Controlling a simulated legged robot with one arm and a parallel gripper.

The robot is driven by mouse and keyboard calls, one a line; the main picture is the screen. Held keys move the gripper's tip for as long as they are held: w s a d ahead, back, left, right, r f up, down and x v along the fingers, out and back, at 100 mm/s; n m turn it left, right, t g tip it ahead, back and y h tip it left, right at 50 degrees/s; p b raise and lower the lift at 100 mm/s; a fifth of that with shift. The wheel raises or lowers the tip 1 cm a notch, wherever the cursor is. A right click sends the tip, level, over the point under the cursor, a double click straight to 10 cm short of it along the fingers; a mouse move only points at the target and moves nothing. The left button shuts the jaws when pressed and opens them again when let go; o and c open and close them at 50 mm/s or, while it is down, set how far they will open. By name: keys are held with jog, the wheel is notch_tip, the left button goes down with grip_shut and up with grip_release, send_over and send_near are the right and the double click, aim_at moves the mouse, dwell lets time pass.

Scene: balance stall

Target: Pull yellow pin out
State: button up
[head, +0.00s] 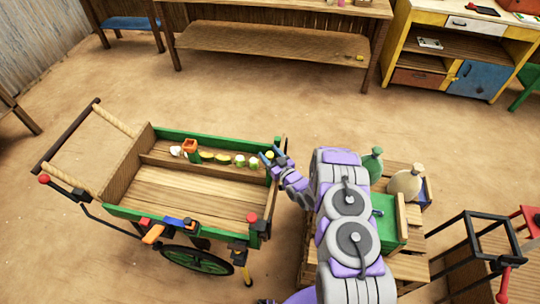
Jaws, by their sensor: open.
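A small yellow spot (270,154), possibly the yellow pin, shows at the right end of the green-edged wooden cart (190,190), by its far right corner. Much of the spot is hidden by the fingers. My purple and grey arm reaches in from the lower right.
The cart's back ledge holds an orange box (190,146) and several small yellow, green and white items. Red knobs and blue and orange fittings line its near edge. Right of my arm stand wooden crates with a green bottle (373,162) and a tan sack (407,183).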

jog(key=shift+a, duration=0.1)
jog(key=c, duration=0.3)
grip_shut()
